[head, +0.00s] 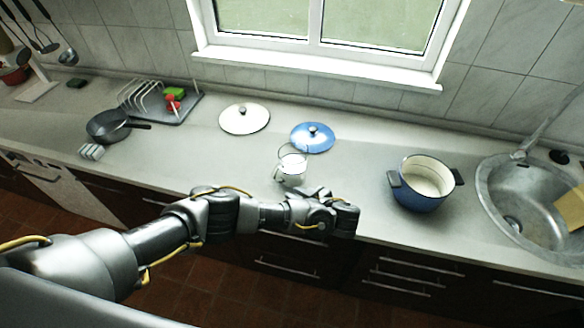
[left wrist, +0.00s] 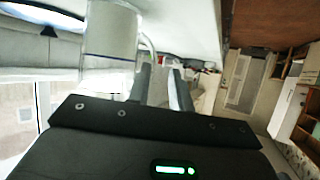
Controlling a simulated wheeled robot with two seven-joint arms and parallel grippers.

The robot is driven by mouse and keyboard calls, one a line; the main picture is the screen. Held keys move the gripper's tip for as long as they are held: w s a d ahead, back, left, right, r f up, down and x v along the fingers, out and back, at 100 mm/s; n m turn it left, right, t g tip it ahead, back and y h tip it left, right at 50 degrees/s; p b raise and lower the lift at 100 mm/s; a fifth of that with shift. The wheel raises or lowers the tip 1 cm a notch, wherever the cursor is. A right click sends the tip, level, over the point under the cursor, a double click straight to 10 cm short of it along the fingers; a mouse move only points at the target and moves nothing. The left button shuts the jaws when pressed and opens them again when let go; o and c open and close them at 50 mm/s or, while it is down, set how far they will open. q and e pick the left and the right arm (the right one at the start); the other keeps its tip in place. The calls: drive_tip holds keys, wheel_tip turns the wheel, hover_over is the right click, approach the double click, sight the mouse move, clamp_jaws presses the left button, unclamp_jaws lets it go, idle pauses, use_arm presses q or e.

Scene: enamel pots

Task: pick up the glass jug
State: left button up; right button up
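The glass jug (head: 291,170), small and clear with a pale lower part, stands on the counter near the front edge, in front of the blue lid. It shows large at the upper left of the left wrist view (left wrist: 110,35), with its handle curving down toward the fingers. My left gripper (head: 322,195) is just right of and in front of the jug. In the left wrist view its two fingers (left wrist: 162,80) are apart, with the handle near the tips. I cannot tell whether the handle is between them. My right gripper is in neither view.
A blue lid (head: 312,137) and a white lid (head: 244,118) lie behind the jug. A blue pot (head: 421,187) stands to the right, before the sink (head: 525,205). A dark pan (head: 107,125) and a dish rack (head: 150,98) are at left. Counter between jug and pot is clear.

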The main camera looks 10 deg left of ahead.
sight(275, 179)
use_arm(q)
drive_tip(key=shift+n+y, duration=0.3)
drive_tip(key=b+x, duration=0.3)
drive_tip(key=r+b+x, duration=0.1)
drive_tip(key=b+x, duration=0.1)
drive_tip(key=shift+w+a, duration=0.1)
drive_tip(key=shift+w, duration=0.25)
drive_tip(key=shift+w+a+b, duration=0.3)
drive_tip(key=shift+a+b, duration=0.1)
drive_tip(key=shift+r, duration=0.1)
